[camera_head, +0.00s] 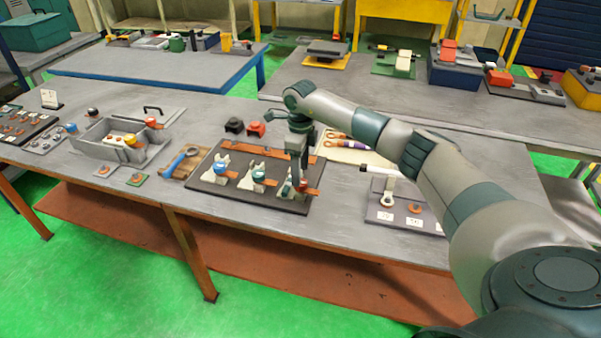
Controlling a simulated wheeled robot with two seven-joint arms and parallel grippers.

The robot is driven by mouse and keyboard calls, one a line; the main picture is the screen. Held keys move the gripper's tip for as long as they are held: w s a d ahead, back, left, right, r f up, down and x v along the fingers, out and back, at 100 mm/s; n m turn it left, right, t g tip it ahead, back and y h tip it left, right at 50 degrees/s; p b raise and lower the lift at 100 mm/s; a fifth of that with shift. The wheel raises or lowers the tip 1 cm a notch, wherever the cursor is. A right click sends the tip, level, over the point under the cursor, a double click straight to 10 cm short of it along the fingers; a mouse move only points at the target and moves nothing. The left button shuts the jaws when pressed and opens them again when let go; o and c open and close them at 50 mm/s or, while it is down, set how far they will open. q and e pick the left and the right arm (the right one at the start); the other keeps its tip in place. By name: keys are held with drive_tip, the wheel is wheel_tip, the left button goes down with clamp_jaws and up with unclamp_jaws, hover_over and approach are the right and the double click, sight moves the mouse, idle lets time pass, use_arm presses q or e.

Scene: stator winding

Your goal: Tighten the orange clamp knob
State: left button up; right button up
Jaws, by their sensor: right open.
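A dark board (233,202) on the near workbench holds a row of white clamps. The left clamp has a blue knob (221,168) and the middle one a teal knob (258,175). At the right end, a small red-orange knob (302,185) shows beside my right gripper (294,182). My right arm comes in from the right, and this gripper points down over the right clamp, open. Its fingers partly cover the knob and clamp; I cannot tell whether they touch the knob. My left gripper is not in view.
Left of the board are a blue-handled tool (180,160) and a grey box (92,148) with orange and yellow knobs. A black and a red block stand behind the board. Right of it, a grey plate (395,215) carries ring-shaped parts. The bench's front strip is clear.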

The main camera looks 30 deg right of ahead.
drive_tip(key=shift+f+p, duration=0.45)
drive_tip(key=shift+f, duration=1.3)
drive_tip(key=c, duration=1)
drive_tip(key=shift+c, duration=0.2)
